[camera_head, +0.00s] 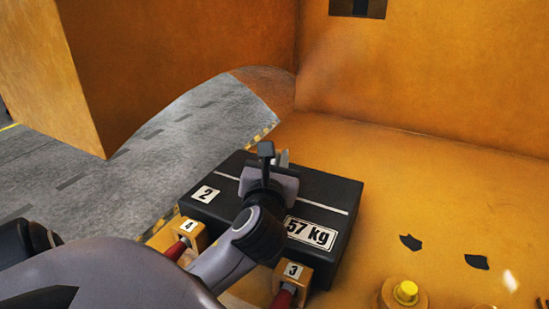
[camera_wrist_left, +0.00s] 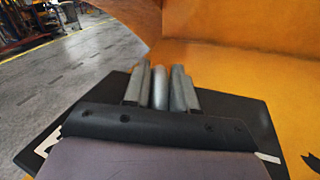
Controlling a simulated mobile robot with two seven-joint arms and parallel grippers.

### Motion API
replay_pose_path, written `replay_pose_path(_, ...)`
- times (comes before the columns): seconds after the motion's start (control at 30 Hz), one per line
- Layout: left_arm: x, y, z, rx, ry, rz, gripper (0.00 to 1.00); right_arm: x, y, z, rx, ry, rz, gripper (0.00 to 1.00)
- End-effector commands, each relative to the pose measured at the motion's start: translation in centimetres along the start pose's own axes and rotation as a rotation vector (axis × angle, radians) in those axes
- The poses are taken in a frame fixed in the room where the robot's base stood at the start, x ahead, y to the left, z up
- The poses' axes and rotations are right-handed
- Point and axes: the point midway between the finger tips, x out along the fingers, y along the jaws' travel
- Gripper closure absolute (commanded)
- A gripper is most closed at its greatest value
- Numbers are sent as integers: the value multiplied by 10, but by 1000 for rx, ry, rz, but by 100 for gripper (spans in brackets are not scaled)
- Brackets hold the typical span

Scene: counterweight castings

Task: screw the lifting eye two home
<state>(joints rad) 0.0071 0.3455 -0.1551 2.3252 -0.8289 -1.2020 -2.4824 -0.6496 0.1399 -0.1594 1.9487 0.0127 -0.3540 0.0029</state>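A black counterweight casting (camera_head: 322,190) with a "2" label and a "57 kg" plate lies on the orange surface; its dark top also shows in the left wrist view (camera_wrist_left: 235,108). My left gripper (camera_head: 283,158) is over the middle of the casting's top. In the left wrist view its two grey fingers (camera_wrist_left: 160,90) stand on either side of a rounded grey metal piece, which looks like lifting eye two (camera_wrist_left: 160,86) seen edge-on. The fingers appear closed on it. Its thread and seat are hidden. My right gripper is not in view.
Tan blocks labelled 4 (camera_head: 193,231) and 3 (camera_head: 297,272), with red parts, stand at the casting's near side. A yellow knob (camera_head: 405,292) is at lower right. Orange walls (camera_head: 430,75) rise behind. Grey floor (camera_head: 190,130) lies beyond the striped edge at left.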

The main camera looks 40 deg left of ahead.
Motion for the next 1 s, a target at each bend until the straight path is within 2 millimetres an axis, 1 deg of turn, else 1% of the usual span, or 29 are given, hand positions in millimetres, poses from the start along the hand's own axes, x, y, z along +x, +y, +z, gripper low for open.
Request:
replay_pose_path(0.17, 0, 1, 0, 2, -3, -9, 100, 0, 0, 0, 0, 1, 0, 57)
replay_pose_path(0.37, 0, 2, 1, 5, -18, -70, 100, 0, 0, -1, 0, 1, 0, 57)
replay_pose_path(0.57, 0, 3, 0, 9, -43, -196, 100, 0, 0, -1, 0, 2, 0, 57)
replay_pose_path(1.0, 0, 5, -1, 12, -109, -557, 100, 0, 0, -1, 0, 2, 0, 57)
